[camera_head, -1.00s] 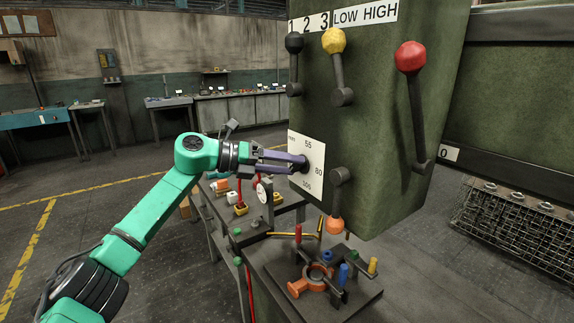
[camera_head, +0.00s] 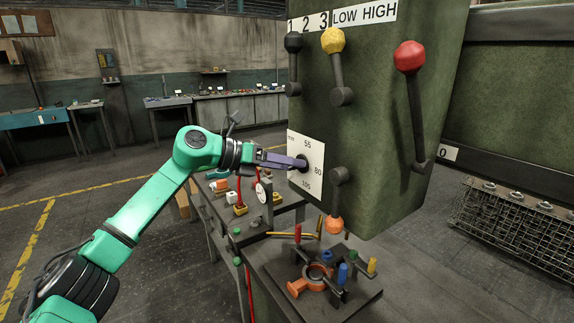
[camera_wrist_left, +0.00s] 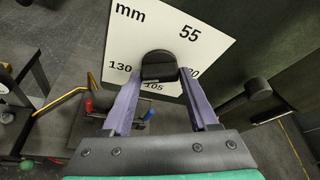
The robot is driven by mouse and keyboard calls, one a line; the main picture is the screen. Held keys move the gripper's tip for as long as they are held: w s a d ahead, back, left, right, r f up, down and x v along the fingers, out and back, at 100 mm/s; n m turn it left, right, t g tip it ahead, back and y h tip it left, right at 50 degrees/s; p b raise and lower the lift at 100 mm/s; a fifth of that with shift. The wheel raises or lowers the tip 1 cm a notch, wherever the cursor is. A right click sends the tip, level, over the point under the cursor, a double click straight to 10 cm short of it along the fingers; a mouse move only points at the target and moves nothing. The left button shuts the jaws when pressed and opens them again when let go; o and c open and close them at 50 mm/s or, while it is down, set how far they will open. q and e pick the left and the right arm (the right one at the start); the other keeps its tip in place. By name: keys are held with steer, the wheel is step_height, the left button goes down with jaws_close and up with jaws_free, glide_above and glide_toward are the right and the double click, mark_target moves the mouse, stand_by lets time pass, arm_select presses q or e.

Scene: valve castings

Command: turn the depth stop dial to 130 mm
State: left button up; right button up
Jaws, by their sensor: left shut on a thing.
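The depth stop dial is a dark round knob (camera_wrist_left: 158,66) on a white scale plate (camera_head: 313,148) on the green machine head. In the left wrist view the plate (camera_wrist_left: 215,35) reads mm, 55, 105 and 130, with the 80 partly covered. My left gripper (camera_head: 298,162) reaches the knob from the left, and in the wrist view its two purple fingers (camera_wrist_left: 159,74) sit on either side of it, shut on it. I cannot make out a pointer mark on the knob. In the head view the 130 is hidden. My right gripper is not in view.
Levers with black (camera_head: 294,42), yellow (camera_head: 333,41), red (camera_head: 409,57) and orange (camera_head: 334,225) balls stick out around the dial. Below is a fixture plate (camera_head: 352,308) with an orange casting (camera_head: 298,288). A wire basket (camera_head: 520,235) stands at right. Open floor lies left.

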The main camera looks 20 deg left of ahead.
arm_select(q)
steer(key=shift+f, duration=0.15)
steer(key=o, duration=1.4)
steer(key=b+v, duration=0.4)
steer(key=v, duration=1)
steer(key=shift+s+a, duration=0.15)
steer(key=shift+a, duration=0.1)
